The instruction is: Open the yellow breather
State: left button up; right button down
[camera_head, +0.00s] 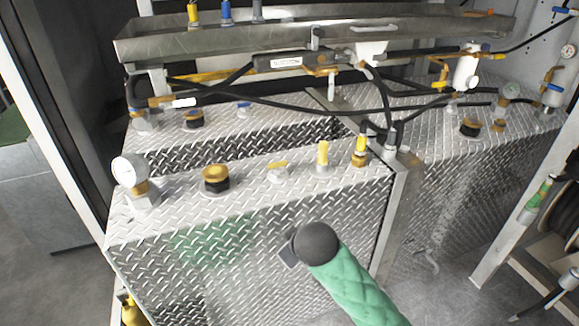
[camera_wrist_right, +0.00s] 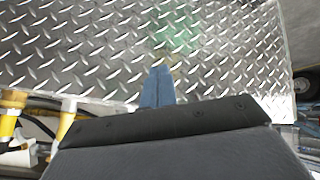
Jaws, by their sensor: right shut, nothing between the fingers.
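Several yellow fittings stand along the top of the near diamond-plate tank (camera_head: 150,226) in the head view. I cannot tell for sure which is the breather. My right gripper (camera_wrist_right: 157,88) is shut and empty, with its blue fingers together before the diamond plate. In the head view my right arm reaches in front of the tank, below and apart from the fittings. My left gripper is out of view.
A pressure gauge (camera_head: 130,172) stands at the tank's left end. Black hoses (camera_head: 290,108) and a metal tray (camera_head: 320,38) lie behind the fittings. A metal post (camera_head: 400,205) borders the tank on the right. Yellow pipes (camera_wrist_right: 68,117) show at the wrist view's lower left.

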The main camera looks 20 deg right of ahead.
pick_arm(q)
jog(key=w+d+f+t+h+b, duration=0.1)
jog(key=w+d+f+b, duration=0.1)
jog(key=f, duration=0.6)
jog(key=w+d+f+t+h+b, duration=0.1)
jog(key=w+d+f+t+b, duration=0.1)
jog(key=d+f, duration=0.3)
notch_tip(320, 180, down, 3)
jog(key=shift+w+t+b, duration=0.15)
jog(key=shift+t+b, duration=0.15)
jog(key=shift+b, duration=0.05)
pick_arm(e)
jog(key=w+d+r+n+g+y, duration=0.1)
jog(key=w+d+r+n+y, duration=0.1)
jog(key=w+d+r+n, duration=0.3)
jog(key=w+d+r+n+g+y, duration=0.1)
jog(key=w+d+r+n, duration=0.5)
jog(key=r, duration=0.6)
jog(key=w+y, duration=0.1)
jog(key=w, duration=0.1)
jog(key=shift+w+g, duration=0.3)
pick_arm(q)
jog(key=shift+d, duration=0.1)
pick_arm(e)
jog(key=shift+d, duration=0.1)
